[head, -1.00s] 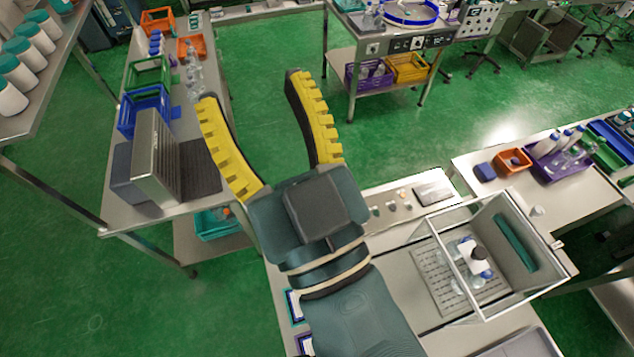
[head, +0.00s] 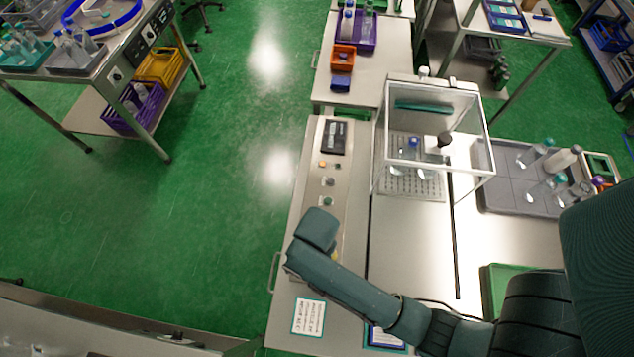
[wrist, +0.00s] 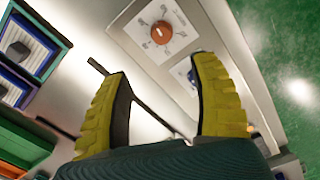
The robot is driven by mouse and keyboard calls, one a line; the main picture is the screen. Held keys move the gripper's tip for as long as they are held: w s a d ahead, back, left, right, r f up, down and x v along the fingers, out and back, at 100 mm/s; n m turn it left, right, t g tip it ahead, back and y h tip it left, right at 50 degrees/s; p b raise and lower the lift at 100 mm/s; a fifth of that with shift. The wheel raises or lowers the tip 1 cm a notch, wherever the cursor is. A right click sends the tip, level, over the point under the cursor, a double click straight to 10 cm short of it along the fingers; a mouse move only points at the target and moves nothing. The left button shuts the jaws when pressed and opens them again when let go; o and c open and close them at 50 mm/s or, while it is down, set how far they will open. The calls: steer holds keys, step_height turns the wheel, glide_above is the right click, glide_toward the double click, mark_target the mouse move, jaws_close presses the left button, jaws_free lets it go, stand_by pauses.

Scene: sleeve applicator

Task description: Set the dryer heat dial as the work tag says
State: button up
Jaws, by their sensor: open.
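In the wrist view an orange dial (wrist: 161,32) with a pale pointer line sits on a white marked plate on the metal panel. A second, darker dial (wrist: 191,75) sits beside it, partly covered by a finger. I cannot read which one is the heat dial. My gripper (wrist: 163,68) is open and empty, its yellow fingers apart, with the orange dial beyond the fingertips.
A dark display (head: 333,137) and several small buttons (head: 327,182) line the panel. A clear-walled enclosure (head: 436,125) holding bottles stands behind. A grey tray (head: 500,185) of bottles is at right, a green tray (head: 495,285) near my arm. Green floor lies open at left.

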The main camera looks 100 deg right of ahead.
step_height(320, 180, down, 14)
steer(key=shift+w+r+b, duration=0.1)
steer(key=shift+r+b, duration=0.05)
steer(key=shift+b, duration=0.7)
jaws_close()
